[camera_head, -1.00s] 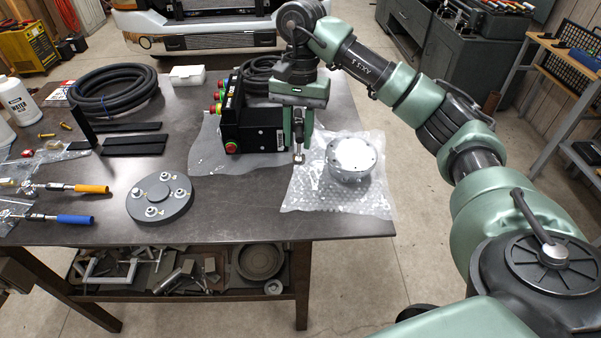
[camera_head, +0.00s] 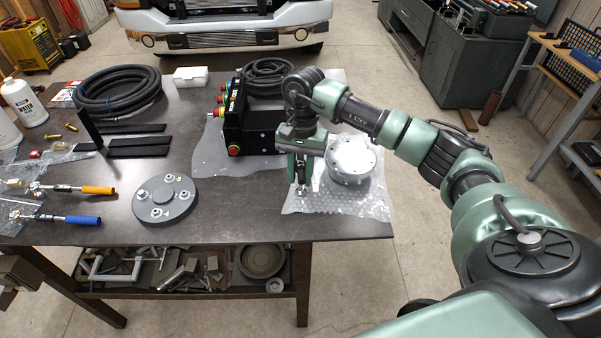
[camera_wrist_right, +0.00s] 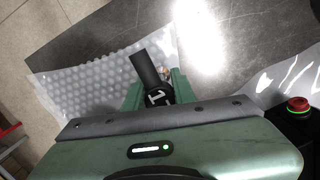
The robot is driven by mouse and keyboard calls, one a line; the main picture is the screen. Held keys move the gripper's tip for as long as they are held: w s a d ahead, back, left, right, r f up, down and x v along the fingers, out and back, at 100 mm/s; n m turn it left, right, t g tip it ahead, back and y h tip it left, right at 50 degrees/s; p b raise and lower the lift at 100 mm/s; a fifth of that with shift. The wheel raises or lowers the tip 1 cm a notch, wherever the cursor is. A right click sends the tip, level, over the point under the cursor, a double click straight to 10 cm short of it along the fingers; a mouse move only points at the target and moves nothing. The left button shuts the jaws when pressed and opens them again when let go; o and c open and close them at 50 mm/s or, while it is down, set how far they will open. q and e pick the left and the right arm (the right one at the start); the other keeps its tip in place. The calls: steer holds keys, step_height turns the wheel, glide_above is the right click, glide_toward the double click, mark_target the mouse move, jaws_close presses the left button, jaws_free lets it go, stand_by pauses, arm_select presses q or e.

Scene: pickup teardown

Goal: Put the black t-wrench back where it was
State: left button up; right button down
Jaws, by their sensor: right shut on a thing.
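My right gripper (camera_head: 301,180) is shut on the black t-wrench, over the bubble wrap (camera_head: 295,205) just left of the round silver flange (camera_head: 350,158). In the right wrist view the black handle (camera_wrist_right: 145,70) sticks out between the green fingers, with a white mark on its hub. A small metal tip (camera_head: 302,192) shows below the fingers in the head view, close to the wrap; I cannot tell whether it touches. The gripper hides most of the tool. My left gripper is not in view.
A black control box (camera_head: 250,128) with red and green buttons stands behind and left of the gripper. A dark round plate with bolts (camera_head: 163,198) lies left. Bare table (camera_head: 240,215) is free in between.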

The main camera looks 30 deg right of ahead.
steer(key=shift+f, duration=0.15)
steer(key=c, duration=1.1)
jaws_free()
steer(key=shift+c, duration=0.2)
steer(key=shift+r, duration=0.3)
steer(key=shift+w+r, duration=0.1)
steer(key=shift+r, duration=0.15)
steer(key=r+b, duration=0.1)
steer(key=r, duration=0.2)
steer(key=r+b, duration=0.1)
steer(key=r, duration=0.3)
steer(key=d+r+b, duration=0.1)
steer(key=r, duration=0.3)
steer(key=shift+w+r, duration=0.15)
steer(key=shift+w, duration=0.2)
